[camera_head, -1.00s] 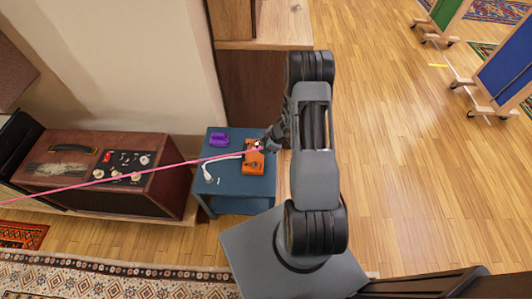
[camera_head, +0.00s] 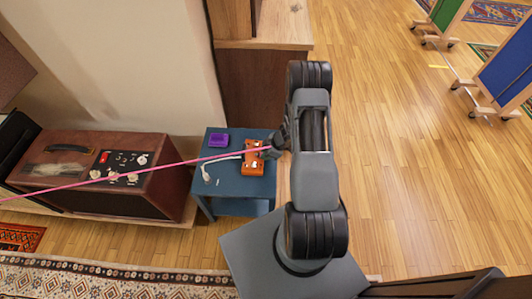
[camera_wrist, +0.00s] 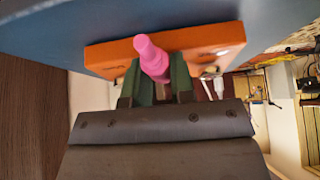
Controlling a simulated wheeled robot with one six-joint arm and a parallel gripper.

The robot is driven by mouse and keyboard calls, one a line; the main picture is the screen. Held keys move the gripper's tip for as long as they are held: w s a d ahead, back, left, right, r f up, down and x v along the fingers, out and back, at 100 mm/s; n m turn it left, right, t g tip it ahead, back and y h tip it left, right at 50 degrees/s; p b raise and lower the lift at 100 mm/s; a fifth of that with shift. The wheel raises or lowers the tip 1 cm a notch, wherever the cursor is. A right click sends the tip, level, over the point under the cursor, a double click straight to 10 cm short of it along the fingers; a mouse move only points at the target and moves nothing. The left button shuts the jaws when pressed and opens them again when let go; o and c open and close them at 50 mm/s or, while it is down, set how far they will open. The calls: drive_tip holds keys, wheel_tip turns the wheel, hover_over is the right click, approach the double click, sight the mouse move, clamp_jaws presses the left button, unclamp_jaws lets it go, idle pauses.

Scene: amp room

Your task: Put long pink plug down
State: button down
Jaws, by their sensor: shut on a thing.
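The long pink plug (camera_wrist: 151,58) is held between the green fingers of my gripper (camera_wrist: 158,85) in the wrist view, with its pink end sticking out past the fingertips. Its pink cable (camera_head: 130,174) runs left in the head view, across the front of the brown amp. My gripper (camera_head: 275,147) is shut on the plug, just right of the orange pedal (camera_head: 253,158). The orange pedal also shows behind the fingers in the wrist view (camera_wrist: 205,48). Whether the plug touches the pedal I cannot tell.
The orange pedal, a purple pedal (camera_head: 218,139) and a white plug (camera_head: 205,174) are on the small blue table (camera_head: 240,191). The brown amp (camera_head: 95,172) stands to its left. A wooden cabinet (camera_head: 253,88) stands behind. Open wooden floor (camera_head: 400,170) lies to the right.

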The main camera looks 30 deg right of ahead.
drive_tip(key=c, duration=1)
unclamp_jaws()
